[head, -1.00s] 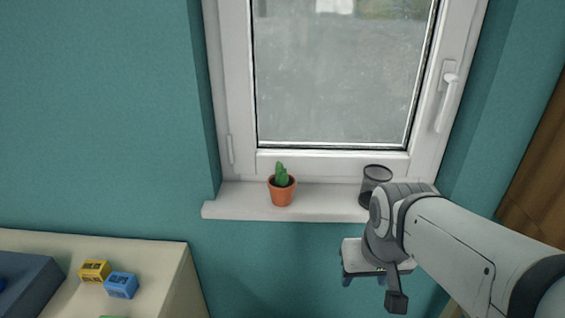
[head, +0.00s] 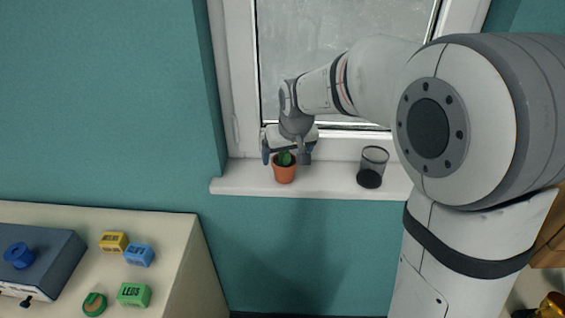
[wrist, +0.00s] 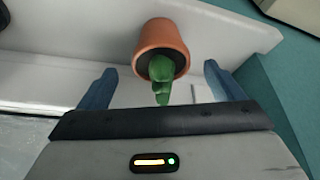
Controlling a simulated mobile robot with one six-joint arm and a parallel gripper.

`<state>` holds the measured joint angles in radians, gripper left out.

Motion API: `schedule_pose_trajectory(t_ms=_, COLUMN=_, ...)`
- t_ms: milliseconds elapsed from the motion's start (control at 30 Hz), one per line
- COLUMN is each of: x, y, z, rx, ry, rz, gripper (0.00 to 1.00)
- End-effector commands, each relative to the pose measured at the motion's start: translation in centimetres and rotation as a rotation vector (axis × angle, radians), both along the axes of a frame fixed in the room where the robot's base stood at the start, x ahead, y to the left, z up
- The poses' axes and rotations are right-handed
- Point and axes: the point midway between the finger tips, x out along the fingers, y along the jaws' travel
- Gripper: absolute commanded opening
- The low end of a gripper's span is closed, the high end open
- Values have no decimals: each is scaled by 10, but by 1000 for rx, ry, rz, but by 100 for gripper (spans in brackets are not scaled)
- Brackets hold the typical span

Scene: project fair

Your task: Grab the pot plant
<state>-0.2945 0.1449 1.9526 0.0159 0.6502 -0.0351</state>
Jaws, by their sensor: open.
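The pot plant, a small green cactus in a terracotta pot (head: 284,174), stands upright on the white window sill. In the wrist view the pot (wrist: 163,40) is at the top middle, with the cactus (wrist: 160,76) pointing toward my palm. My gripper (head: 287,157) is above and around the top of the plant in the head view, and it hides part of the cactus. In the wrist view my gripper's (wrist: 165,80) two blue fingers are spread wide, one on each side of the cactus. A gap shows between each finger and the plant, and nothing is held.
A dark mesh cup (head: 372,168) stands on the sill (head: 325,180) to the right of the plant. The window is close behind my arm. A pale table (head: 190,240) at lower left carries yellow, blue and green boxes and a dark case with a blue knob.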

Motion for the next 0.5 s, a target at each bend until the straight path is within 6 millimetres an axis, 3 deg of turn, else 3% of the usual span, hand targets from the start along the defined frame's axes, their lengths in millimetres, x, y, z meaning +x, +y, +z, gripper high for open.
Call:
schedule_pose_trajectory(t_ms=233, x=13, y=6, z=-31, rx=-1, ry=5, rz=-1, gripper=87)
schedule_pose_trajectory(t_ms=500, x=15, y=6, z=-38, rx=-1, ry=1, rz=-1, gripper=87)
